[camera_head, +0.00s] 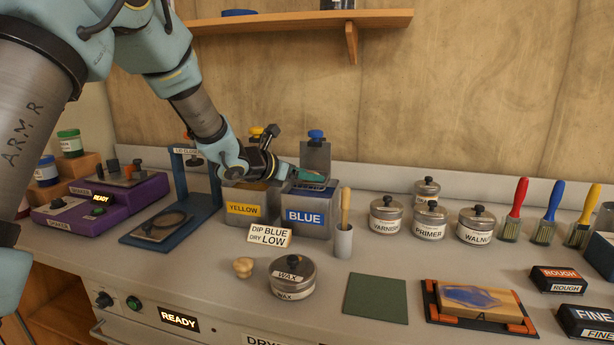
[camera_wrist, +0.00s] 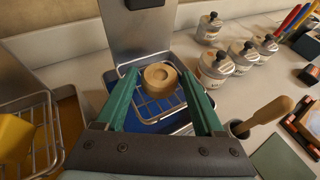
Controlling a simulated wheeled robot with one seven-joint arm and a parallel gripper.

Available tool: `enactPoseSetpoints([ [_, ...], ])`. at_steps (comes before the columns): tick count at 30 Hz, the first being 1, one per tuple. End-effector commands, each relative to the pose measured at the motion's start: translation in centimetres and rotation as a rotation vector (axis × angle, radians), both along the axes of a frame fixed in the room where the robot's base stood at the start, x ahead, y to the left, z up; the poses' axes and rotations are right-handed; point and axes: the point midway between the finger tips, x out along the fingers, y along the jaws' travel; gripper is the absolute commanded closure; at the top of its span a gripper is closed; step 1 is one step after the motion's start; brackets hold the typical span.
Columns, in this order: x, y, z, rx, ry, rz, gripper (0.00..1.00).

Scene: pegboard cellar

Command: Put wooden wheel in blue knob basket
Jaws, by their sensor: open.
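The wooden wheel (camera_wrist: 160,78) is a round pale disc with a hollow centre. In the wrist view it sits over the wire basket (camera_wrist: 176,113) in the blue tank, inside the basket's outline. I cannot tell whether it rests on the wires. My gripper (camera_wrist: 157,85) is open, its green fingers on both sides of the wheel with gaps. In the head view my gripper (camera_head: 310,179) is over the tank labelled BLUE (camera_head: 305,217), and the wheel and basket are hidden there. A blue knob (camera_head: 316,135) tops the upright grey plate behind the tank.
The YELLOW tank (camera_head: 247,208) stands left, with a yellow object (camera_wrist: 14,137) in its basket. Labelled tins (camera_head: 386,216) stand to the right. A green mat (camera_head: 376,299) lies clear.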

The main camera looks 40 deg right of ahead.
Motion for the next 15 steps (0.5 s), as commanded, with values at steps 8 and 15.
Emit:
enactPoseSetpoints([
  [8, 0.0, 4.7, 1.7, -0.002, -0.004, 0.003, 0.3],
  [15, -0.1, 8.8, 3.5, -0.002, -0.003, 0.002, 0.3],
])
